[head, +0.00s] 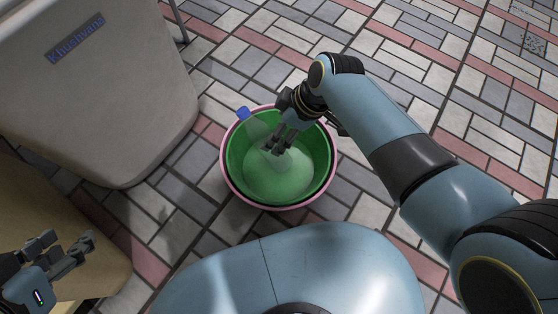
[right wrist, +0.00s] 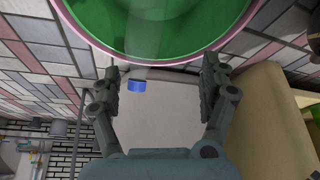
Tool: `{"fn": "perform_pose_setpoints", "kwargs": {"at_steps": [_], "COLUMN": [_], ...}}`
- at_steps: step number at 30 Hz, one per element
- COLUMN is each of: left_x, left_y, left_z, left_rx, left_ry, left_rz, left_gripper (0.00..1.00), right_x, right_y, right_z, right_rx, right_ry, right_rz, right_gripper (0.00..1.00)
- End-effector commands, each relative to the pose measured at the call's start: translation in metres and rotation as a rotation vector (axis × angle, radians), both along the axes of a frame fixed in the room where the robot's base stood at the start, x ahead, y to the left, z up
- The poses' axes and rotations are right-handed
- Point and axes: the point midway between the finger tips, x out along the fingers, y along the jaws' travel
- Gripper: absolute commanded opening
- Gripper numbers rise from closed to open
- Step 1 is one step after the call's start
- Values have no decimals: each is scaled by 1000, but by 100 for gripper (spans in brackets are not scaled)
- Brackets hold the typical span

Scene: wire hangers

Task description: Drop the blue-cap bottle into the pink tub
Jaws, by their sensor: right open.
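The pink tub (head: 226,182) stands on the paved floor; its rim is pink and its inside green. The clear bottle with the blue cap (head: 243,113) is tilted, its cap end at the tub's upper left rim and its see-through body over the green inside. My right gripper (head: 275,142) is over the tub, beside the bottle. In the right wrist view its fingers (right wrist: 160,80) are apart, with the blue cap (right wrist: 136,86) showing between them. Whether the bottle rests on the tub or is in the air, I cannot tell. My left gripper (head: 69,248) is open and empty at lower left.
A large pale grey bin (head: 90,100) with blue lettering stands at upper left. A tan box-like thing (head: 100,275) is at lower left, by my left gripper. The paved floor (head: 440,60) is clear to the upper right.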

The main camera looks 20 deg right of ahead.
Motion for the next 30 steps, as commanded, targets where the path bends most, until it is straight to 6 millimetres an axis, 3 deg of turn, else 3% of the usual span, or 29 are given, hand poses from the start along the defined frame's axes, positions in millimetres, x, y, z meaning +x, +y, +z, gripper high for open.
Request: {"fn": "perform_pose_setpoints", "kwargs": {"at_steps": [5, 18, 30], "left_x": [0, 0, 0], "left_y": [0, 0, 0], "left_z": [0, 0, 0], "left_rx": [0, 0, 0], "left_ry": [0, 0, 1], "left_rz": [0, 0, 0], "left_gripper": [40, 40, 40], "right_x": [-4, -24, -27], "right_y": [-7, -37, -40], "right_z": [17, 97, 109], "right_rx": [-1, -2, 0], "right_ry": [-3, -3, 0], "right_rz": [-1, 0, 0], "right_gripper": [79, 79, 79]}}
